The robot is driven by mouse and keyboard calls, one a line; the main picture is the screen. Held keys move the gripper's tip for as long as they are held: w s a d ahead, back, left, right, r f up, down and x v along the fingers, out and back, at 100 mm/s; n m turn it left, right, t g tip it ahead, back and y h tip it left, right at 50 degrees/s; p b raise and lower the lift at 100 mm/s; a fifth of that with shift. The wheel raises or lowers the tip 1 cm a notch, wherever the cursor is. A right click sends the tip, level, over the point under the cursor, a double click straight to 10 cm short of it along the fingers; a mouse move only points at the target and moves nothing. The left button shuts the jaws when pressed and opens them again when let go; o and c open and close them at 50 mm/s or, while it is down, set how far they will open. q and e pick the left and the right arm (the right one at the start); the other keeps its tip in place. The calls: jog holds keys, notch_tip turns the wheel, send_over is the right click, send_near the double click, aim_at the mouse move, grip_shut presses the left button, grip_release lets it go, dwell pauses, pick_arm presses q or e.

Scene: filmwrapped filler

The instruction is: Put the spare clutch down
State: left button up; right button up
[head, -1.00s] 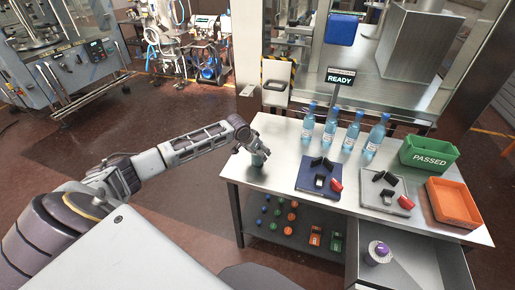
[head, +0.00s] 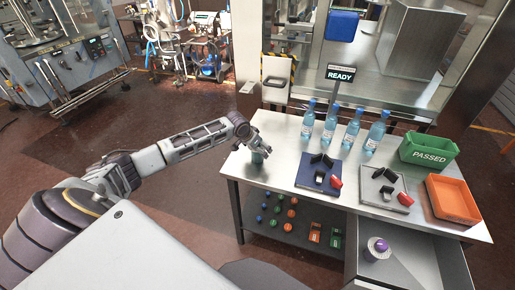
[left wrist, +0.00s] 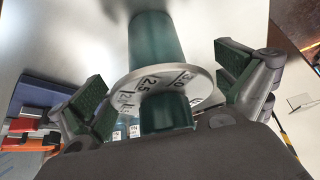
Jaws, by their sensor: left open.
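The spare clutch, a teal cylinder with a silver numbered ring (left wrist: 165,85), stands at the left end of the steel table in the head view (head: 258,157). My left gripper (head: 252,145) is at its top. In the left wrist view my left gripper (left wrist: 165,95) is open, with green-padded fingers on either side of the clutch. A gap shows between each finger and the ring. The clutch's far end meets the pale table surface. My right gripper is not in view.
The steel table (head: 275,165) also carries several blue bottles (head: 329,124), a blue plate (head: 310,183) and a grey plate (head: 377,202) with parts, a green PASSED bin (head: 428,155) and an orange tray (head: 455,200). An open drawer (head: 410,262) holds a purple-topped piece (head: 378,248).

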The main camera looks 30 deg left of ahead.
pick_arm(q)
jog(key=shift+r, duration=0.15)
jog(key=d+v, duration=0.1)
jog(key=v, duration=1)
jog(key=shift+s+a+r+b, duration=0.2)
jog(key=shift+a+r+b, duration=0.2)
jog(key=shift+a+b, duration=0.1)
